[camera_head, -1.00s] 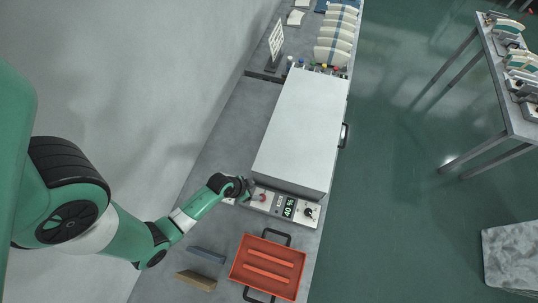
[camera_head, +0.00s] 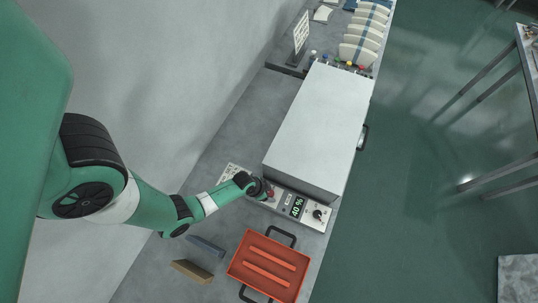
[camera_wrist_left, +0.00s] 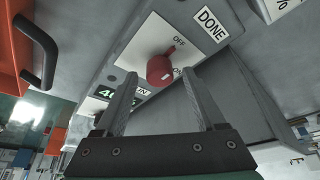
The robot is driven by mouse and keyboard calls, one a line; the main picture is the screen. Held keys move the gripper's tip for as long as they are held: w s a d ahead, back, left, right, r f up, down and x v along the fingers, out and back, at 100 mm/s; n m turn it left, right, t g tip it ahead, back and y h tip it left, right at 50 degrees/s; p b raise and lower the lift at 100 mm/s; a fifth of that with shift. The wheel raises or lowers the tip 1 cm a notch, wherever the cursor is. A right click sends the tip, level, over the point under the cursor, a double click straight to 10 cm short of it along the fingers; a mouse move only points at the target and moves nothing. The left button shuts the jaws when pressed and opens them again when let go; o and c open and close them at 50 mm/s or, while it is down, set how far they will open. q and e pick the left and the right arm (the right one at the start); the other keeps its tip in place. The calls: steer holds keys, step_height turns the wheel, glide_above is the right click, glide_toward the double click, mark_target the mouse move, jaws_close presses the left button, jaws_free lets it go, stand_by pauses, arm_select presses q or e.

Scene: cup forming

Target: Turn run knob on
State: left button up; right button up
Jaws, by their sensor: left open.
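The red run knob (camera_wrist_left: 160,68) sits on a white panel plate with OFF and ON labels in the left wrist view. It lies between and just beyond the fingertips of my open left gripper (camera_wrist_left: 160,80), with a gap on each side. My right gripper is not in view.
The machine's grey box (camera_head: 318,125) stands behind the panel. A display (camera_head: 297,206) reads 40 % beside a black knob (camera_head: 318,214). An orange tray (camera_head: 236,269) with black handles lies in front. A tan block (camera_head: 192,271) and a grey block (camera_head: 207,246) lie left of it.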

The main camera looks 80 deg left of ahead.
arm_select(q)
steer(key=shift+c, duration=0.2)
jaws_close()
